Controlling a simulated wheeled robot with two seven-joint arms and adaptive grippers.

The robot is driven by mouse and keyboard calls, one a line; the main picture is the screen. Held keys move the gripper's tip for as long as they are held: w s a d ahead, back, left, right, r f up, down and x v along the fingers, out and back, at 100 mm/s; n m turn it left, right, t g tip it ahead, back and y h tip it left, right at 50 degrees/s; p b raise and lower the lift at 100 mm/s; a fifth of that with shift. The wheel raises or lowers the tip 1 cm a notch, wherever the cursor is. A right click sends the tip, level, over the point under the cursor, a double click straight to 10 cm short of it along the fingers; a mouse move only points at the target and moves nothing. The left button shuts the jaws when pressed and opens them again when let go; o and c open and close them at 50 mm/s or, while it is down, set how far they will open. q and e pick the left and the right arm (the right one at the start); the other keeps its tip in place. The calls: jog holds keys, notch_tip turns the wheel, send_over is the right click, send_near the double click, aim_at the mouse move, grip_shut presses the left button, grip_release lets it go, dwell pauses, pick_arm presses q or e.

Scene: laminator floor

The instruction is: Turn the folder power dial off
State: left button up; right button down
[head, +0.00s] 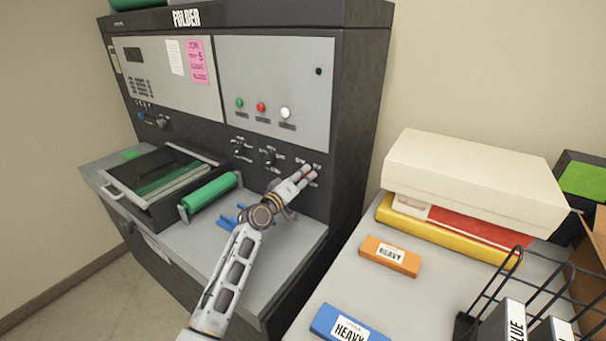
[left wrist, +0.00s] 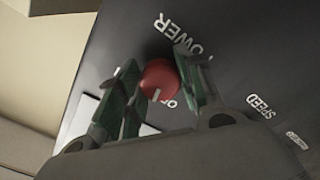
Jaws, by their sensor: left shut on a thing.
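The folder (head: 240,120) is a tall dark machine with light grey panels. Its red power dial (left wrist: 160,77) shows in the left wrist view, below the white POWER label (left wrist: 185,38). A pale pointer line is on the dial's lower edge, near partly covered white lettering that starts with O. My left gripper (left wrist: 158,80) has a finger on each side of the dial and is shut on it. In the head view my left gripper (head: 308,173) is at the right end of the folder's lower control row and hides most of the dial. My right gripper is not in view.
A green roller (head: 210,192) and feed tray lie left of my arm on the folder's shelf. More small knobs (head: 268,157) sit left of the gripper. A side table on the right holds white boxes (head: 470,180), orange and blue HEAVY boxes and a black wire rack.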

pick_arm(q)
jog(key=n+p, duration=0.1)
jog(key=n, duration=0.1)
jog(key=shift+r+n, duration=0.1)
jog(key=shift+n, duration=0.3)
jog(key=shift+n+p, duration=0.55)
jog(key=shift+n, duration=0.75)
jog(key=shift+p, duration=0.35)
jog(key=shift+n, duration=0.3)
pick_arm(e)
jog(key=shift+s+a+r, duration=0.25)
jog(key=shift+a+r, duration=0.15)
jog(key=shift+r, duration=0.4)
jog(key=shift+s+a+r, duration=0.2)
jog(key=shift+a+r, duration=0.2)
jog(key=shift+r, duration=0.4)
pick_arm(q)
jog(key=o, duration=1)
jog(key=v, duration=1.2)
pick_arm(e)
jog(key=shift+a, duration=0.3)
pick_arm(q)
jog(key=shift+s+d, duration=0.1)
jog(key=shift+s, duration=0.05)
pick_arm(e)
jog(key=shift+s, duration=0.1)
